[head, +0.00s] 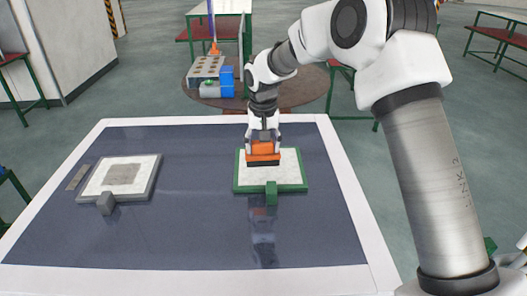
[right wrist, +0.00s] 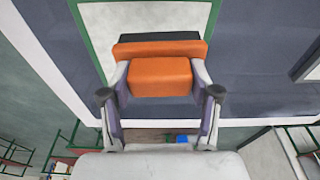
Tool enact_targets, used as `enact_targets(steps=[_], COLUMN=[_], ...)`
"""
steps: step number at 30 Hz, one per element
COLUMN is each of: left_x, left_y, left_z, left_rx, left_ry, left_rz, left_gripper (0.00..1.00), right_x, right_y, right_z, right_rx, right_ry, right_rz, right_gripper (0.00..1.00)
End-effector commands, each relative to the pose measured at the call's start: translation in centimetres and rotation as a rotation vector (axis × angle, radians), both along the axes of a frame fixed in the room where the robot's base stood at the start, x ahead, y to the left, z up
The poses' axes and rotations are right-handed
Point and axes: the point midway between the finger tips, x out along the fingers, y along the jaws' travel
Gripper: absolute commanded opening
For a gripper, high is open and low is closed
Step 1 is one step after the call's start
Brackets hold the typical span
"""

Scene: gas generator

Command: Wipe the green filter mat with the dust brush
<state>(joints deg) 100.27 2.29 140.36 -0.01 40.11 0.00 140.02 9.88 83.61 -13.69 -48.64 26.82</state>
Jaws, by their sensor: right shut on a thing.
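The green filter mat (head: 290,182) lies on the table, a white pad in a green frame with a green tab at its near edge. It also shows in the right wrist view (right wrist: 101,35). The dust brush (head: 263,149) has an orange body and a dark underside. My right gripper (head: 263,135) is shut on the brush's orange block, with a finger on each side of it in the right wrist view (right wrist: 160,78). The brush is over the mat's left-middle part; I cannot tell whether its dark underside touches the pad. My left gripper is not in view.
A grey-framed filter mat (head: 147,188) with a dirty grey patch lies at the table's left. The table (head: 190,238) has a dark top and white rim, with bare room between the mats. Behind it stands a round brown table (head: 300,92) with a small machine (head: 212,78).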

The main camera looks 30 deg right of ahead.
Motion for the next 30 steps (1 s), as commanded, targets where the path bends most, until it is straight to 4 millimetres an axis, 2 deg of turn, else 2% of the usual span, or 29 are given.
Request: enact_targets(steps=[10,30], left_x=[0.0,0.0], left_y=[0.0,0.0], left_z=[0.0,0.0], left_rx=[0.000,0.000], left_ry=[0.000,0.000], left_rz=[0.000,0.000], left_gripper=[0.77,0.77], right_x=[-0.6,-0.6], right_y=[0.5,0.6], right_z=[2.7,2.9], right_rx=[-0.001,0.000], right_ry=[-0.002,-0.001], right_rz=[0.005,0.005], right_gripper=[0.29,0.29])
